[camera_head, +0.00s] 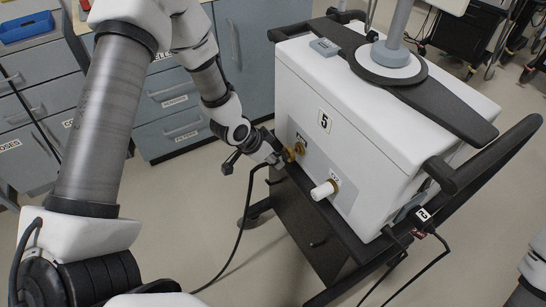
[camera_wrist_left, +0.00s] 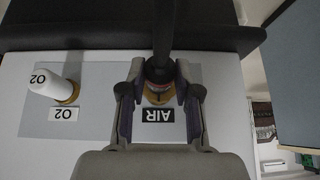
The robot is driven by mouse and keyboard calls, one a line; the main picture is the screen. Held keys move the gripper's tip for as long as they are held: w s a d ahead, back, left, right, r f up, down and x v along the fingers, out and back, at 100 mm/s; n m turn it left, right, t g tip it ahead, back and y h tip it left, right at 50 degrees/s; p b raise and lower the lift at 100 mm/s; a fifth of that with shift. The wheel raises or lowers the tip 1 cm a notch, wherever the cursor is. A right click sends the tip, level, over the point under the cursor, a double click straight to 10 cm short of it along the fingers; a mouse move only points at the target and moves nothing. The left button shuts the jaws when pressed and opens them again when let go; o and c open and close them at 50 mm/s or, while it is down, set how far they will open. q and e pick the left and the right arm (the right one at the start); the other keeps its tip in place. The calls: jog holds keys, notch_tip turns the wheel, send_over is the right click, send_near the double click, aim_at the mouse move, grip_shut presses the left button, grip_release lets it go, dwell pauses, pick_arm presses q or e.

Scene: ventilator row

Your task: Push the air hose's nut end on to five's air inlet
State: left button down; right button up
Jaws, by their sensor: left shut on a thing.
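Ventilator five is a white box (camera_head: 325,122) with a "5" label, on a dark cart in the head view. Its brass air inlet (camera_head: 298,148) is on the grey side panel, and the AIR label (camera_wrist_left: 157,115) shows in the left wrist view. My left gripper (camera_head: 277,158) is shut on the end of the black air hose (camera_head: 240,215), right at the inlet. In the left wrist view the hose end (camera_wrist_left: 160,68) sits between my fingers, in line with brass (camera_wrist_left: 157,97). My right gripper is out of view.
The O2 inlet (camera_head: 325,190) with a white fitting is beside the air inlet. The cart's dark rail (camera_head: 320,215) runs below the panel. Grey drawer cabinets (camera_head: 170,100) stand behind my left arm. Black cables (camera_head: 430,240) hang at the cart's right end.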

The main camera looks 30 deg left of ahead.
pick_arm(q)
jog(key=shift+w+d, duration=0.3)
jog(key=shift+w, duration=0.2)
jog(key=shift+w+d, duration=0.25)
jog(key=shift+w, duration=0.2)
dwell(0.8)
jog(key=c, duration=0.7)
grip_release()
jog(key=shift+c, duration=0.2)
